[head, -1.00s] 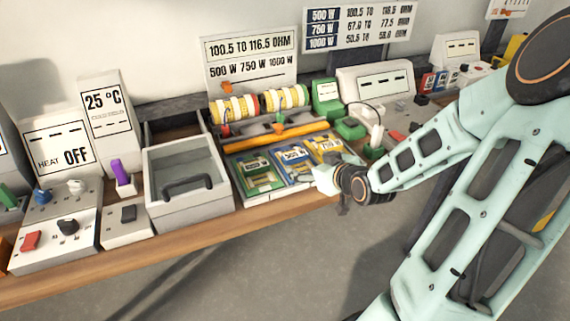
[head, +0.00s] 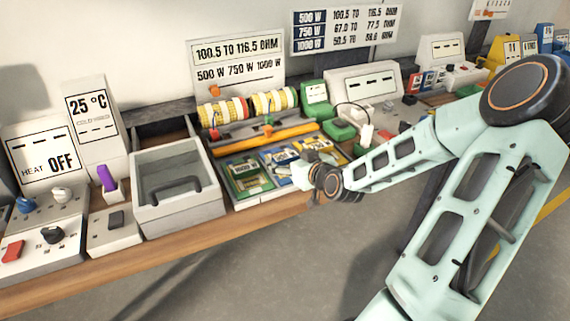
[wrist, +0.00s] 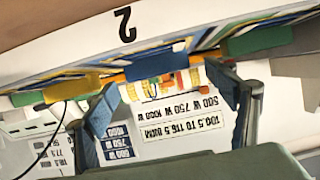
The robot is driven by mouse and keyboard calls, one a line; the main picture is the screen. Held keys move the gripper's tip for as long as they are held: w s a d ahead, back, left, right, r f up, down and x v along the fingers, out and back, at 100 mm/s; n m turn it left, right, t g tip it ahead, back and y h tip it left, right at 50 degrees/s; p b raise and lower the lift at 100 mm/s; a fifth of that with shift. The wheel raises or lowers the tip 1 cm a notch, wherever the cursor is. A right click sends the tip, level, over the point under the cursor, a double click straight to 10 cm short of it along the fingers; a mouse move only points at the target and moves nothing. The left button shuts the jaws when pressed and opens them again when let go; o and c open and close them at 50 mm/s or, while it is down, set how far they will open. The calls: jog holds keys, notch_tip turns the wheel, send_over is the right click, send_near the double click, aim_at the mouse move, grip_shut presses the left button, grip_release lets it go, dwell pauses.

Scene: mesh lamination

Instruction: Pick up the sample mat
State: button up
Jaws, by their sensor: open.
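Three flat mats lie side by side in a pale tray (head: 262,199) near the bench's front edge: a green one (head: 247,177), a blue one (head: 276,157) and a yellow one (head: 313,144). I cannot tell which is the sample mat. My gripper (head: 302,177) is at the tray's front edge, in front of the blue and yellow mats and hiding part of them. That view is upside down and shows a white edge marked 2 (wrist: 124,25).
Yellow mesh rolls (head: 245,104) and an orange bar (head: 265,139) lie behind the mats. A lidded grey box (head: 178,187) with a dark handle stands to the left. Green blocks (head: 338,130) stand to the right. Open floor lies in front of the bench.

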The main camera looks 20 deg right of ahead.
aim_at(285, 155)
jog(key=shift+x, duration=1.6)
jog(key=shift+s, duration=0.1)
jog(key=shift+c, duration=0.2)
jog(key=c, duration=1.3)
jog(key=shift+d+r, duration=0.1)
